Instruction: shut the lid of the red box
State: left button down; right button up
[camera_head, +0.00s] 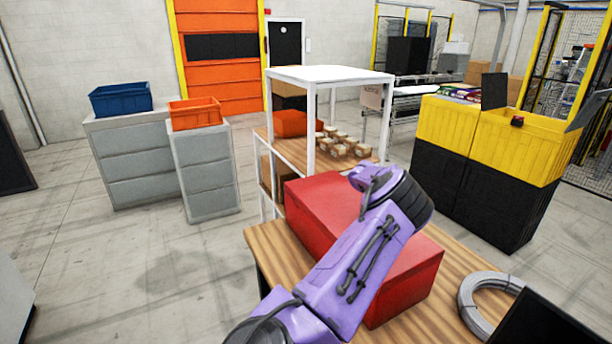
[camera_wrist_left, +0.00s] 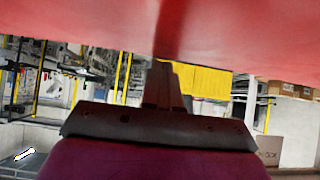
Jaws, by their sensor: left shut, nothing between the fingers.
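The red box (camera_head: 323,208) sits on a wooden-topped table in the head view. Its red top looks down or nearly down; my purple left arm crosses in front of it and hides much of the top and front, so I cannot tell if a gap is left under the lid. In the left wrist view a red surface (camera_wrist_left: 80,30) fills the top of the picture. My left gripper (camera_wrist_left: 163,72) is shut and empty, its fingers right against or very near that red surface. My left gripper's fingers are hidden in the head view. My right gripper is not in view.
On the wooden table (camera_head: 268,262), a grey cable coil (camera_head: 470,305) lies right of the box, near a black panel (camera_head: 545,322). A white-framed shelf (camera_head: 330,75) stands behind. Yellow crates (camera_head: 520,150) are at the right, grey cabinets (camera_head: 140,165) at the left. Floor at left is clear.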

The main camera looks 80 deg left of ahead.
pick_arm(q)
jog(key=shift+s+f, duration=0.15)
jog(key=shift+f, duration=0.15)
jog(key=r, duration=0.3)
jog(key=r+b, duration=0.1)
jog(key=r, duration=0.1)
jog(key=shift+w, duration=0.25)
jog(key=s+d+r+b, duration=0.1)
jog(key=s+r+b, duration=0.1)
jog(key=s+r, duration=0.3)
notch_tip(320, 180, up, 3)
jog(key=shift+f, duration=0.1)
jog(key=shift+w, duration=0.1)
jog(key=shift+d, duration=0.1)
